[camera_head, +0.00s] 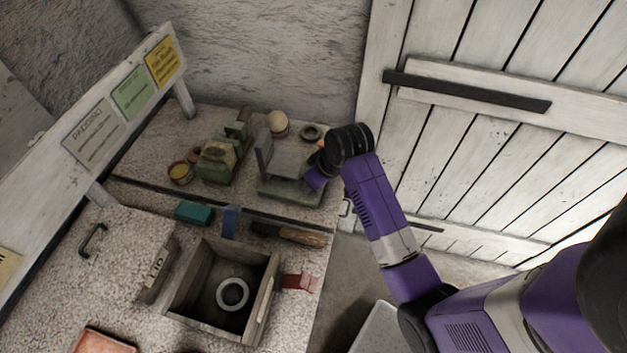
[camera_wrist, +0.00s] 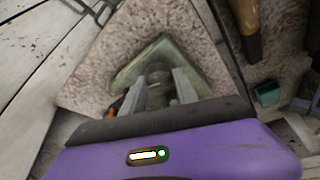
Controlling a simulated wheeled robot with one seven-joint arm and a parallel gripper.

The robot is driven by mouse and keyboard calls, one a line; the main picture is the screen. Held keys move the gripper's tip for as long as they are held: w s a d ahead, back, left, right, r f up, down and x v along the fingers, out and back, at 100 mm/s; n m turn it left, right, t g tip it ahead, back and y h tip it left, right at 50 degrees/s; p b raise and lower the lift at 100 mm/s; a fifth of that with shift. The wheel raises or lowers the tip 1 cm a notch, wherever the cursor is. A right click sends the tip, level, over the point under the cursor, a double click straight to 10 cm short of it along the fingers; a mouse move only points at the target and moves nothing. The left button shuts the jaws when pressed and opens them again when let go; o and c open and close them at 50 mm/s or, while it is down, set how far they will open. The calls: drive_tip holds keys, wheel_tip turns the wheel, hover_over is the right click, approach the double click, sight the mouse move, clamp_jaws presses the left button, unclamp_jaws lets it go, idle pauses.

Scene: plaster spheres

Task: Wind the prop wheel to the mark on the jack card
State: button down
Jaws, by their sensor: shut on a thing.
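My gripper (camera_wrist: 157,92) is shut on a round grey piece (camera_wrist: 158,79), which looks like the prop wheel, on a green-grey metal base (camera_wrist: 135,70). In the head view this base (camera_head: 290,188) stands at the right end of the back ledge with an upright grey plate (camera_head: 264,157). My wrist hides the wheel and fingertips there. Yellow (camera_head: 161,63), green (camera_head: 131,95) and grey-white (camera_head: 92,134) cards hang on the slanted board. Their writing is too small to read, so I cannot tell which is the jack card or see its mark.
In front, an open box (camera_head: 196,283) holds a white ring (camera_head: 232,294). A wooden-handled tool (camera_head: 290,234) lies behind it. A plank door (camera_head: 490,130) stands right.

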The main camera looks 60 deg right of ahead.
drive_tip(key=m+h, duration=0.1)
drive_tip(key=m, duration=0.2)
drive_tip(key=shift+a+m, duration=0.1)
drive_tip(key=shift+m, duration=0.2)
drive_tip(key=shift+w+m+g+h, duration=0.1)
drive_tip(key=shift+m+g+h, duration=0.3)
drive_tip(key=shift+m, duration=0.6)
drive_tip(key=shift+m+g+h, duration=0.2)
drive_tip(key=shift+m+h, duration=0.3)
drive_tip(key=shift+m, duration=0.5)
drive_tip(key=c, duration=0.9)
unclamp_jaws()
drive_tip(key=shift+a, duration=0.1)
drive_tip(key=shift+w, duration=0.1)
